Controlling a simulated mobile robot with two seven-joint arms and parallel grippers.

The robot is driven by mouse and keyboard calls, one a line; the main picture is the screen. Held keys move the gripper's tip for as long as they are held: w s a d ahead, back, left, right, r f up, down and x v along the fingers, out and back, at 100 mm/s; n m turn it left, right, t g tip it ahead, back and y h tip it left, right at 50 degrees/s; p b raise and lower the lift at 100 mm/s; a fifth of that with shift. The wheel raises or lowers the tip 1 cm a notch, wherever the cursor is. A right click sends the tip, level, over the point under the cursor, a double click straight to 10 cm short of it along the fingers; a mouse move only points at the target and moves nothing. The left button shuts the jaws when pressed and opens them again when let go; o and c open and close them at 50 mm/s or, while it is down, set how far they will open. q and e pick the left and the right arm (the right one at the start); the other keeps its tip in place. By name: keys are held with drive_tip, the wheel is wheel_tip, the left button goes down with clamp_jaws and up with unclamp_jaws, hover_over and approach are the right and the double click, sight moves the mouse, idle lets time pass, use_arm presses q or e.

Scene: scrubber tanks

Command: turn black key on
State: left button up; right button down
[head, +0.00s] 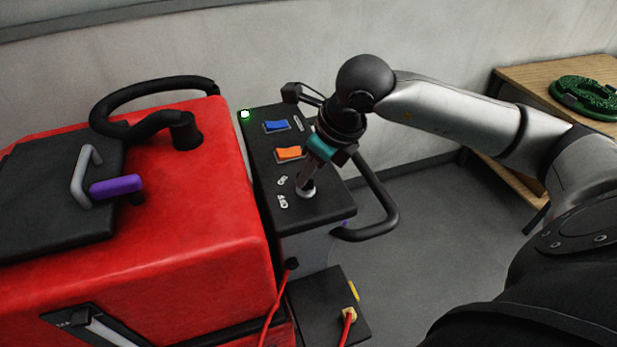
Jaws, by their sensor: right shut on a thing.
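The right gripper (308,174) points down at the black control panel (330,207) of the red machine. Its fingers are shut on the black key, right above a round silver key switch (306,193). The fingers hide most of the key, so I cannot tell its angle. White symbols (283,201) are printed left of the switch. A small green light (245,114) glows at the panel's far left corner. The left gripper is not in view.
The panel also has an orange rocker switch (290,153) and a blue one (276,126). A black handle (384,200) curves out on its right. The red machine body (190,230) with a purple-gripped lever (116,187) lies to the left. A wooden table (535,80) stands at the back right.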

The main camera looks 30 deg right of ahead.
drive_tip(key=shift+m+b, duration=0.35)
drive_tip(key=shift+m, duration=0.25)
drive_tip(key=shift+h, duration=0.3)
drive_tip(key=c, duration=0.9)
unclamp_jaws()
drive_tip(key=shift+o, duration=0.2)
drive_tip(key=shift+r, duration=0.15)
drive_tip(key=v, duration=1.5)
drive_tip(key=shift+s, duration=0.15)
